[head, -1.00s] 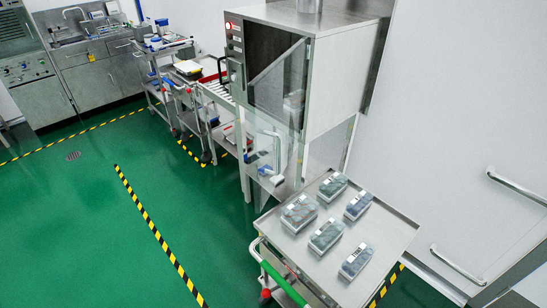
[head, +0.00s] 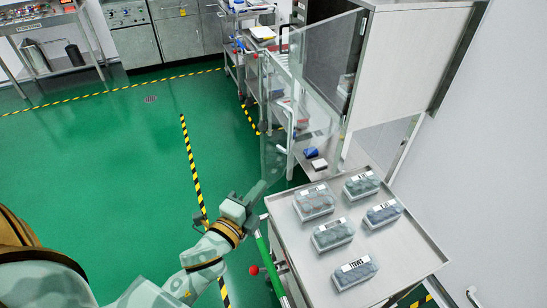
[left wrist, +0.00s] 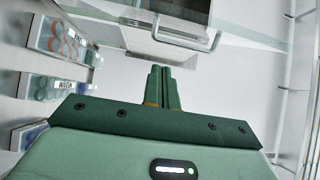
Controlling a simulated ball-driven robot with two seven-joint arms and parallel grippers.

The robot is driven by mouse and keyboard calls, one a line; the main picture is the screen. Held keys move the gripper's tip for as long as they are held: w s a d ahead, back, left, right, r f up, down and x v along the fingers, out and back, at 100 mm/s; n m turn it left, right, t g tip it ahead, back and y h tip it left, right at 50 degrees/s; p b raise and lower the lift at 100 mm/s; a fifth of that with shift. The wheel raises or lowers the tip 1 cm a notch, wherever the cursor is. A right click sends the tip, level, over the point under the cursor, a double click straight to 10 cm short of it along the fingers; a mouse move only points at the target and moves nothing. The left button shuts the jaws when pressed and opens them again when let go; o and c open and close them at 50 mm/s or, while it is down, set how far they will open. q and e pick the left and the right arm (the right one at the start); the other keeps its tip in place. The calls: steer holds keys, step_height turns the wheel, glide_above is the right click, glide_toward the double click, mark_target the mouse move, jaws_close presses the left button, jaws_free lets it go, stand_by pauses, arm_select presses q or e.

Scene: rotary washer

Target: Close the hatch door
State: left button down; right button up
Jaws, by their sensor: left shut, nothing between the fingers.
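The hatch door is a clear glass panel (head: 318,68) on the front of the steel washer (head: 405,60). It stands swung open, out from the dark chamber opening. A pale bar handle (head: 283,128) is on its outer side. The handle (left wrist: 185,38) also shows beyond my fingers in the left wrist view, with a gap between. My left gripper (head: 258,187) is shut and empty, low in front of the door's near edge and left of the cart. Its closed fingers (left wrist: 162,88) point toward the handle. My right gripper is not in view.
A steel cart (head: 425,262) with several labelled clear boxes stands right of my left gripper, close to the door. A green cart handle (head: 270,268) is beside my arm. Shelved trolleys (head: 250,60) stand behind the door. The green floor at left is free.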

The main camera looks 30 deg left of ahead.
mark_target(266, 157)
arm_select(q)
steer(key=shift+w+a+p, duration=0.15)
steer(key=shift+w+a, duration=0.4)
steer(key=shift+w, duration=1.25)
steer(key=shift+w+a+p, duration=0.2)
steer(key=shift+w+a, duration=0.3)
steer(key=shift+w, duration=1.25)
steer(key=shift+w+a+p, duration=0.15)
steer(key=shift+w+a, duration=0.4)
steer(key=shift+w, duration=1.25)
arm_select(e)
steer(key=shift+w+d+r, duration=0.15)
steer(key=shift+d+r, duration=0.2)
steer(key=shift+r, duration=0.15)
